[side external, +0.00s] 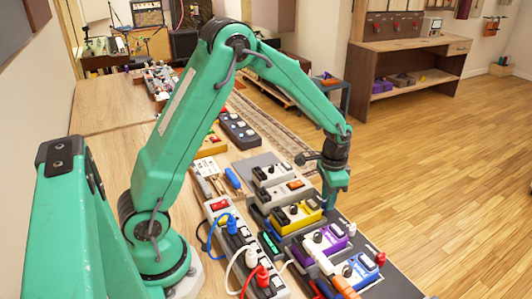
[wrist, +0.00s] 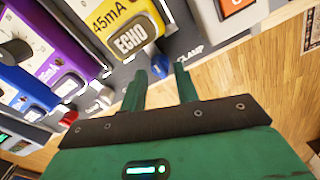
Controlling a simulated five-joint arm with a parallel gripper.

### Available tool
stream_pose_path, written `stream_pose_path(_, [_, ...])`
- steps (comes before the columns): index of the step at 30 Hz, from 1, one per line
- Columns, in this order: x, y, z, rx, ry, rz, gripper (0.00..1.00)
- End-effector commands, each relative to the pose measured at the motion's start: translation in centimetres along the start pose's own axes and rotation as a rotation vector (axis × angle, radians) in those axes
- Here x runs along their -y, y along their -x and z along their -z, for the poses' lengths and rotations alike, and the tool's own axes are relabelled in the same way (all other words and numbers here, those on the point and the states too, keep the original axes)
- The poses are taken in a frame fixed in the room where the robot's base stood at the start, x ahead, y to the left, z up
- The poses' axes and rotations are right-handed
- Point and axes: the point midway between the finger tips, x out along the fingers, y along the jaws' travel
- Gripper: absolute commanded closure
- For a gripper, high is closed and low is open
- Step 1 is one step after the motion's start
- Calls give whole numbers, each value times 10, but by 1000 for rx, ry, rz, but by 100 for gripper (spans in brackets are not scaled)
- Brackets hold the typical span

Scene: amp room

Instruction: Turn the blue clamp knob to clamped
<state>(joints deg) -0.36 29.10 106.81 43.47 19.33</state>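My gripper (side external: 335,193) points down at the right edge of the pedal board, beside the yellow pedal (side external: 297,213). In the wrist view my gripper (wrist: 160,76) has its two green fingers apart, with a gap between them. A small dark bluish piece, likely the blue clamp knob (wrist: 159,64), shows at the gap near the fingertips, by a printed "CLAMP" label (wrist: 190,54). I cannot tell whether the fingers touch it, nor its turn angle. In the side view the knob is hidden behind my gripper.
A white knob (side external: 352,229) and a red knob (side external: 380,259) stand along the same board edge. Purple (side external: 325,240) and blue (side external: 360,270) pedals sit nearby. A power strip (side external: 240,245) with plugged cables lies to the left. Wooden floor is open to the right.

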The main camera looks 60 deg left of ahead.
Motion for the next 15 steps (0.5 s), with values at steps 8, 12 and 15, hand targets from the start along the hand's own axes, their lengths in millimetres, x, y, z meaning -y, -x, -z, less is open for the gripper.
stream_pose_path(8, [0,36,1,-4,-2,1,70])
stream_pose_path(12, [-1,52,1,-4,-2,1,70])
stream_pose_path(15, [-1,60,1,-3,-3,1,70])
